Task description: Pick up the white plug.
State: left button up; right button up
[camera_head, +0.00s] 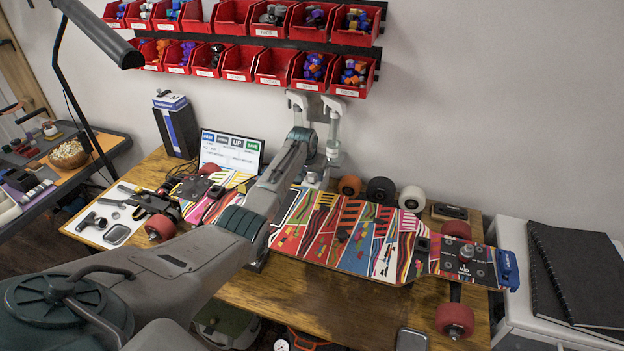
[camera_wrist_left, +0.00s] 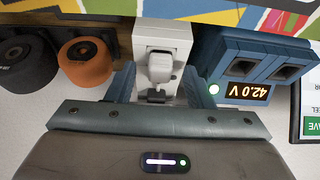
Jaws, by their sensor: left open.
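The white plug (camera_wrist_left: 161,66) shows in the left wrist view. It stands in front of a pale block (camera_wrist_left: 161,30) at the back edge of the colourful board. My left gripper (camera_wrist_left: 163,86) is open, one finger on each side of the plug, with a visible gap on the left and a narrower one on the right. In the head view my left gripper (camera_head: 318,166) is at the rear of the table, behind the board; the plug cannot be made out clearly there. My right gripper is not in view.
A blue charger reading 42.0 V (camera_wrist_left: 240,68) stands close to the right finger in the wrist view. Orange (camera_wrist_left: 85,60) and dark (camera_wrist_left: 27,62) wheels sit to the left.

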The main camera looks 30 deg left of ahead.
aim_at(312, 176)
pick_arm(q)
jog(key=shift+r, duration=0.1)
jog(key=shift+c, duration=0.9)
grip_shut()
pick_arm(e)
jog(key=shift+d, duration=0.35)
pick_arm(q)
jog(key=shift+r, duration=0.1)
